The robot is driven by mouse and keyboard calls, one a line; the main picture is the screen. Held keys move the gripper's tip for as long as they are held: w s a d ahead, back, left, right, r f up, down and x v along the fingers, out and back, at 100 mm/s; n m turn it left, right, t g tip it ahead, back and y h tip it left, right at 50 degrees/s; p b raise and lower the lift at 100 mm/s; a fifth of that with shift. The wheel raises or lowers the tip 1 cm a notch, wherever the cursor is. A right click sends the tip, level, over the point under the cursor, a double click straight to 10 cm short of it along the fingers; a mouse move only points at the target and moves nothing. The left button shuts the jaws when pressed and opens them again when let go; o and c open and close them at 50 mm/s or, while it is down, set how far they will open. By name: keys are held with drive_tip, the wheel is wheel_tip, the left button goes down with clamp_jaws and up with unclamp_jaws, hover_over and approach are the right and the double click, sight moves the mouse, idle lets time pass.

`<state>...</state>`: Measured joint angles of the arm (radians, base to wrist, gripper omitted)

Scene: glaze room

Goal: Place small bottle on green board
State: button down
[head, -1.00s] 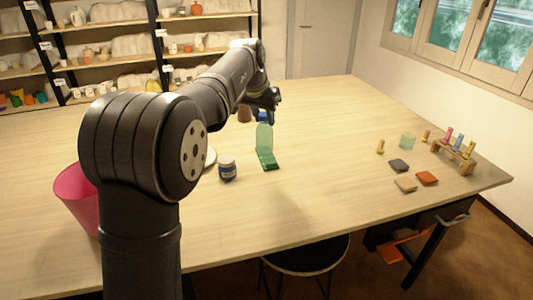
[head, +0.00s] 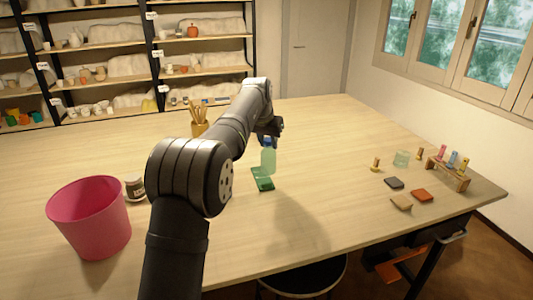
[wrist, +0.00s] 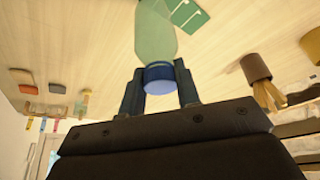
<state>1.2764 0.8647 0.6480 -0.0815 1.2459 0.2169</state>
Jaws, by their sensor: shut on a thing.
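The small bottle is pale green and see-through (head: 268,160), with a blue cap. My gripper (head: 268,136) is shut on the cap from above, and the bottle hangs roughly upright below it. In the wrist view the blue cap (wrist: 160,79) sits between the two fingers, with the bottle body (wrist: 154,36) beyond. The green board (head: 264,184) lies flat on the table, just below and left of the bottle in the head view. It also shows beside the bottle's base in the wrist view (wrist: 188,14). I cannot tell whether the base touches anything.
A brush cup (head: 199,129) stands behind my arm. At right are flat tiles (head: 422,195), a pale green block (head: 401,158) and a wooden rack (head: 448,175).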

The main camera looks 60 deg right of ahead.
sight(266, 152)
drive_tip(key=shift+w+f, duration=0.3)
drive_tip(key=shift+f, duration=1.95)
drive_tip(key=c, duration=1.1)
unclamp_jaws()
drive_tip(key=shift+o, duration=0.2)
drive_tip(key=v, duration=1.2)
